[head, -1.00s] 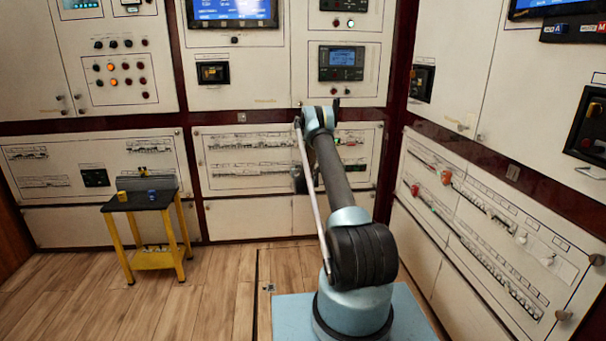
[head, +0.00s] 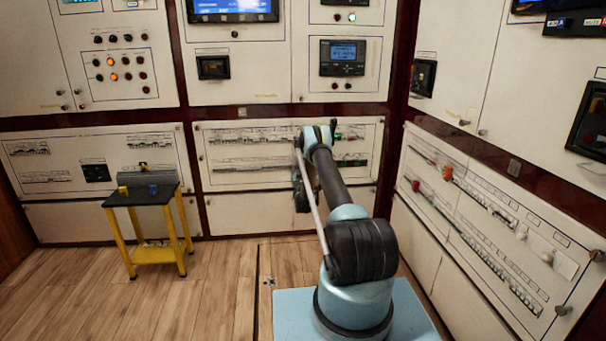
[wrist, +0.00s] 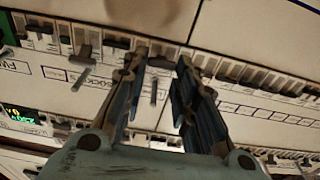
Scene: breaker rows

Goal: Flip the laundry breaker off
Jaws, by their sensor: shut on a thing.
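In the wrist view, rows of breakers run across a pale panel (wrist: 255,100). My gripper (wrist: 161,62) has its two blue-grey fingers on either side of a dark breaker lever (wrist: 160,63) in the upper row and is shut on it. The labels are tilted and blurred, so I cannot read which one says laundry. In the head view, my gripper (head: 302,196) is a small dark shape at the lower middle breaker panel (head: 230,178), partly hidden by my arm.
A black-topped yellow stand (head: 143,197) with a small yellow and a small blue object is on the left floor. Another breaker panel (head: 470,235) lines the right wall. Wood floor between the stand and my base is clear.

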